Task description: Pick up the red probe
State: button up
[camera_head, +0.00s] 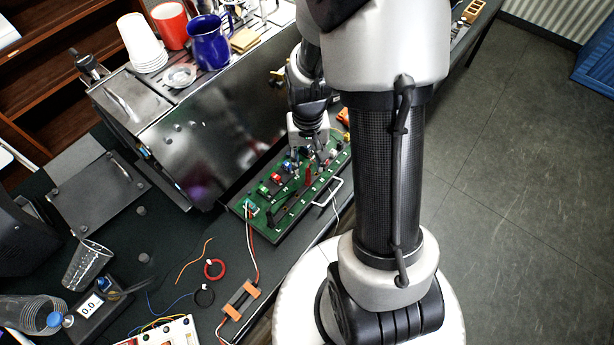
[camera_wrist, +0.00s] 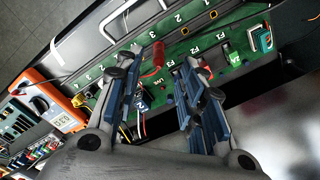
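The red probe (camera_wrist: 158,54) stands out against the green circuit board (camera_wrist: 113,60) in the wrist view, near my gripper's left fingertip. In the head view the red probe (camera_head: 308,173) is a small upright red shape on the green board (camera_head: 291,222). My gripper (camera_wrist: 163,66) is open, with its two blue-grey fingers spread above the board. The probe shows near the gap between the fingertips; I cannot tell whether a finger touches it. In the head view my gripper (camera_head: 311,150) is over the board's far part, its fingers partly hidden.
A shiny brewer (camera_head: 200,130) with cups on top stands beside the board. An orange multimeter (camera_wrist: 57,100) lies near the board. Several coloured components rise from the board. A red wire coil (camera_head: 214,268), a glass (camera_head: 87,265) and a bottle (camera_head: 32,314) are on the dark table.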

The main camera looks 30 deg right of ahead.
aim_at(308, 169)
jog(key=shift+d+f+b, duration=0.1)
jog(key=shift+f+b, duration=0.45)
jog(key=shift+f, duration=3)
jog(key=shift+c, duration=0.2)
grip_shut()
